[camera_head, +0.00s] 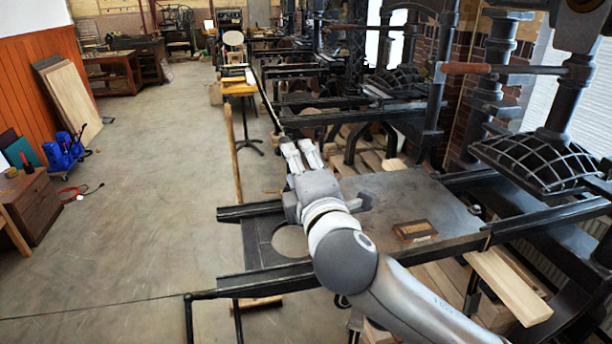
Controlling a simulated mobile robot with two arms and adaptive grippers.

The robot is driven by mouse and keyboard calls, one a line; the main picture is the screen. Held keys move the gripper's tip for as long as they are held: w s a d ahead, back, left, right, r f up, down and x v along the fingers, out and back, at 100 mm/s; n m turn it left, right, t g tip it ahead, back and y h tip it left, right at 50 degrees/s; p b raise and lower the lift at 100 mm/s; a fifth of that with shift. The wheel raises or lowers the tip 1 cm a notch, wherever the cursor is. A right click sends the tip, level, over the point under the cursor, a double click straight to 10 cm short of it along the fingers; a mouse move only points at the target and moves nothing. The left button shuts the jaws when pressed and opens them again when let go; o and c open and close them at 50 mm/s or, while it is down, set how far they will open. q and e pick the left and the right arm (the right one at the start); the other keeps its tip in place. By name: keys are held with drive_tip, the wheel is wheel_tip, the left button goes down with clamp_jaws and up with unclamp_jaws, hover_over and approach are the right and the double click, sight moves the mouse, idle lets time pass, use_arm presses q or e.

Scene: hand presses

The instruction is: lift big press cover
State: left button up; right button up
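My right gripper (297,143) reaches out over the far edge of the near press bed (400,190). Its two pale fingers point away from me, and a narrow gap shows between them. I cannot tell whether they hold anything. A thin dark bar (264,103) runs from the background toward the fingertips. It may be the edge of the big press cover, seen nearly edge-on, but I cannot tell, nor whether the fingers touch it. My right forearm and wrist hide part of the bed. My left gripper is not in view.
A small wooden block (414,231) lies on the bed. A light wooden board (508,286) juts out at the right, below a dark press platen (535,160). A wooden pole (232,155) stands left of the gripper. The concrete floor (140,210) at left is largely clear.

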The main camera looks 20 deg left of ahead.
drive_tip(key=shift+v, duration=1.95)
drive_tip(key=shift+w, duration=0.1)
